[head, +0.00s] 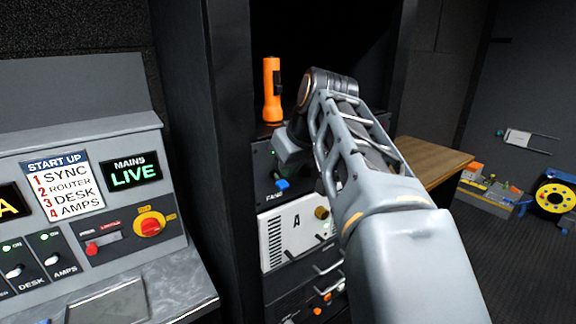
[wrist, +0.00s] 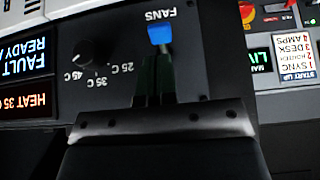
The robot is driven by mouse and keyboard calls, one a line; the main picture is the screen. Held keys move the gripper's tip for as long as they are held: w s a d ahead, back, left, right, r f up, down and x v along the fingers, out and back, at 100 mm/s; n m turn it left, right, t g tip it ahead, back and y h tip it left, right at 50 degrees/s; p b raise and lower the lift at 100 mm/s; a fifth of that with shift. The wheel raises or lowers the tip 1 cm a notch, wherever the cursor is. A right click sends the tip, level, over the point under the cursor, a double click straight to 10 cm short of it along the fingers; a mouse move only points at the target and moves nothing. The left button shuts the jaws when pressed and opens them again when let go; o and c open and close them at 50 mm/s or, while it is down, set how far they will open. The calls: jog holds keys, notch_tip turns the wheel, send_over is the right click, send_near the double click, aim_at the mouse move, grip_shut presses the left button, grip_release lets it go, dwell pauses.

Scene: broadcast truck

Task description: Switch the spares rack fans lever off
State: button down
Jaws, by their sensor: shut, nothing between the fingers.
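The fans lever has a blue tip (head: 282,183) and sits on a black panel (head: 262,163) in the rack, just above its FANS label. The lever's blue tip (wrist: 160,35) also shows in the wrist view, which is upside down, close to the label. My gripper (wrist: 157,57) is shut and empty, its dark fingertips right at the blue tip on the side away from the label. I cannot tell whether they touch. In the head view my arm reaches over the panel's right part, and the fingertips are not clear.
A dial (wrist: 82,50) marked in degrees is beside the lever. An orange torch (head: 272,90) stands on top of the rack unit. A white panel marked A (head: 296,225) is below. The control desk (head: 90,200) is at left, a wooden top (head: 430,160) at right.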

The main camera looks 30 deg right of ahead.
jog(key=shift+r, duration=0.1)
jog(key=s+f+p+v, duration=0.1)
jog(key=p+v, duration=0.2)
jog(key=v, duration=1)
jog(key=shift+s+r, duration=0.25)
jog(key=shift+s, duration=0.1)
